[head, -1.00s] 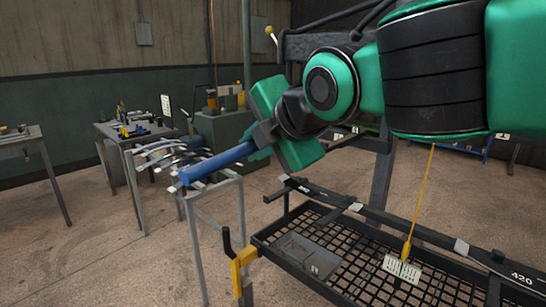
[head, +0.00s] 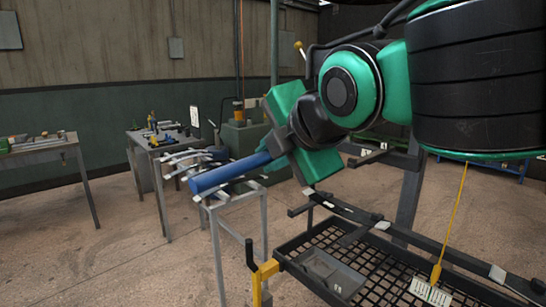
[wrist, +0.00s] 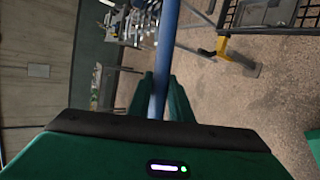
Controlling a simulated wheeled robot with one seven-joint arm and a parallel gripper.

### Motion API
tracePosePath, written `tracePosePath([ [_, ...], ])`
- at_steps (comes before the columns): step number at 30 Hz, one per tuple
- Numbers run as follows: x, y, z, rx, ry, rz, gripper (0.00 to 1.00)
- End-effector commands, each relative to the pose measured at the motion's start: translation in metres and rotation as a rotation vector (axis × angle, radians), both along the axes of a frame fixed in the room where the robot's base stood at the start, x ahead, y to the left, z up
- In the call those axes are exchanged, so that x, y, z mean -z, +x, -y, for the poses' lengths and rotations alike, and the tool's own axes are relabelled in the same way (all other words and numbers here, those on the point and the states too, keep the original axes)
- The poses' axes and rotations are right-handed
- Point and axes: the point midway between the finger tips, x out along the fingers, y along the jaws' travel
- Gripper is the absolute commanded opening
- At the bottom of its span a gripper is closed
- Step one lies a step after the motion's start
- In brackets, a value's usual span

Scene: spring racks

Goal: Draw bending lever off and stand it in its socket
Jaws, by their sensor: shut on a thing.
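The bending lever is a long blue bar (head: 225,173). My gripper (head: 268,160) is shut on it near one end, and the bar points out to the left, nearly level, in the head view. In the wrist view the blue lever (wrist: 165,50) runs straight up between the two green fingers of my gripper (wrist: 161,95). Its far end lies in front of a stand with pale curved strips (head: 187,162); I cannot tell whether it touches them. I cannot make out the lever's socket.
A black mesh rack (head: 372,275) with a grey tray (head: 331,270) stands at the lower right. A yellow bracket with a dark crank (head: 263,272) is at its left corner. A tool bench (head: 160,140) and another table (head: 40,146) stand at left. Open floor lies between.

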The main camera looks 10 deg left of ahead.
Motion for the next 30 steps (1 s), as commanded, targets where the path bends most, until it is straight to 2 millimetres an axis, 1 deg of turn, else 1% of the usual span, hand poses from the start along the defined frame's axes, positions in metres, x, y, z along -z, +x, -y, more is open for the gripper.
tracePosePath([
  [30,0.001,-0.025,-0.021,-0.001,0.002,0.002,0.00],
])
